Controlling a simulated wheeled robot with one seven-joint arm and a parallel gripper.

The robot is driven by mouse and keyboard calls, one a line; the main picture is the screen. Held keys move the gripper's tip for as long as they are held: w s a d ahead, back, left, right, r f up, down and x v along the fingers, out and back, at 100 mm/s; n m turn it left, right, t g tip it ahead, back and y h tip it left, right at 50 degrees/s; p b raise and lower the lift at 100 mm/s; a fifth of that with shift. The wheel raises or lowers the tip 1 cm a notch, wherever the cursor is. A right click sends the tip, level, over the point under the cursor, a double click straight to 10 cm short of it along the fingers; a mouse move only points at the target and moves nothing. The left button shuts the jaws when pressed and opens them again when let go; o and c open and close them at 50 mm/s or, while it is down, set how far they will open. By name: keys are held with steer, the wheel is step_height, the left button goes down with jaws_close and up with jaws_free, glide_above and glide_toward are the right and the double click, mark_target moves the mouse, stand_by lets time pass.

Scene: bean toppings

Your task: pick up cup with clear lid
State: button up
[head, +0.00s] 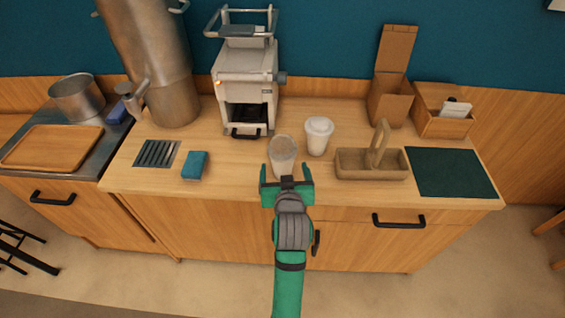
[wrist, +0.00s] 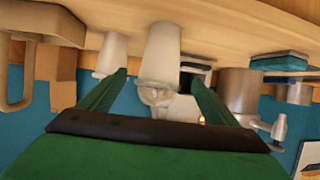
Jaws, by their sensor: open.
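The cup with the clear lid (head: 283,158) stands upright on the wooden counter, in front of the white machine. Its lid looks see-through and greyish. In the wrist view, which is upside down, this cup (wrist: 160,52) lies in line with the gap between my fingers. My gripper (head: 286,173) is open and empty, at the counter's front edge, with one green finger to each side of the cup's lower part. The fingertips (wrist: 159,77) also show in the wrist view. I cannot tell whether they reach around the cup or stop just short of it.
A cup with a white lid (head: 319,136) stands close by, behind and right. A wooden carrier with a handle (head: 372,164) is further right, beside a dark green mat (head: 450,172). A blue sponge (head: 195,165) lies left. The white machine (head: 247,85) stands behind.

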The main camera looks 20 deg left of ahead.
mark_target(279, 169)
steer(key=x, duration=0.9)
steer(key=shift+f, duration=0.2)
steer(key=c, duration=0.9)
